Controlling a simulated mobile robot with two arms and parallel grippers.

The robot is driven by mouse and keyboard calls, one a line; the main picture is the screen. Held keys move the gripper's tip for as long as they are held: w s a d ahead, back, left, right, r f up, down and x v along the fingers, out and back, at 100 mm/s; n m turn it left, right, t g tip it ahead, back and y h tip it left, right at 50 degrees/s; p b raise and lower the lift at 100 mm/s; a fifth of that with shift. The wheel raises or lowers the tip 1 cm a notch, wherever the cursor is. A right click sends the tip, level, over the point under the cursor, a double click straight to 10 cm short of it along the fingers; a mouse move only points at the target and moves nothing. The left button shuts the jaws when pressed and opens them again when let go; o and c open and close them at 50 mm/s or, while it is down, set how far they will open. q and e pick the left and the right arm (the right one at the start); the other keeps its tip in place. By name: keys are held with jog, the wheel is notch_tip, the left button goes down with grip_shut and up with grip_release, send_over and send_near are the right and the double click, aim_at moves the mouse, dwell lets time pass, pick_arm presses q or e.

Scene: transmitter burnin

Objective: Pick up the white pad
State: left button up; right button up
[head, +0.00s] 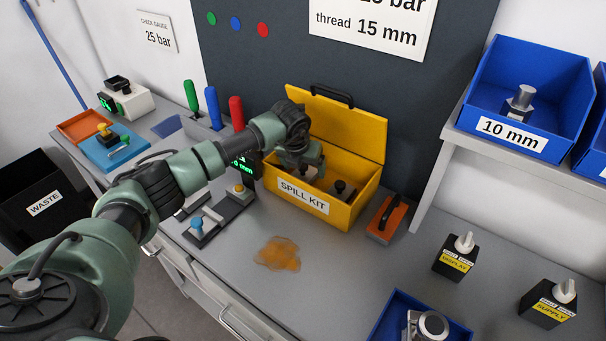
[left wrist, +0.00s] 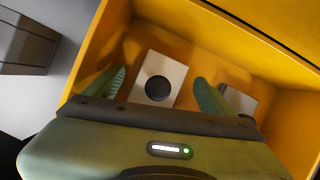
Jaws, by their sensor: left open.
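The white pad (left wrist: 171,72) lies in the yellow spill kit box (head: 357,202). It is a pale rectangular plate with a round black knob (left wrist: 158,89) on top. My left gripper (head: 305,171) reaches down into the box and mostly hides the pad in the head view. In the left wrist view its two green fingers (left wrist: 160,84) are apart, one on each side of the pad and knob. The fingers look clear of the knob; whether they touch the pad I cannot tell. My right gripper is not in view.
A second knobbed pad (head: 341,190) stands in the box, right of my gripper. The box's open lid (head: 345,122) rises behind. An orange block (head: 386,222) stands right of the box, and an orange-brown puddle (head: 278,254) lies in front on the grey bench.

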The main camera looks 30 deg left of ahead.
aim_at(304, 165)
pick_arm(q)
jog(key=shift+s, duration=0.1)
jog(key=c, duration=1.5)
jog(key=shift+r, duration=0.1)
jog(key=shift+r, duration=0.25)
jog(key=shift+c, duration=0.7)
notch_tip(304, 165, up, 9)
jog(key=b, duration=0.2)
jog(key=shift+f+b, duration=0.2)
jog(key=shift+b, duration=0.15)
grip_shut()
jog(key=shift+r, duration=0.4)
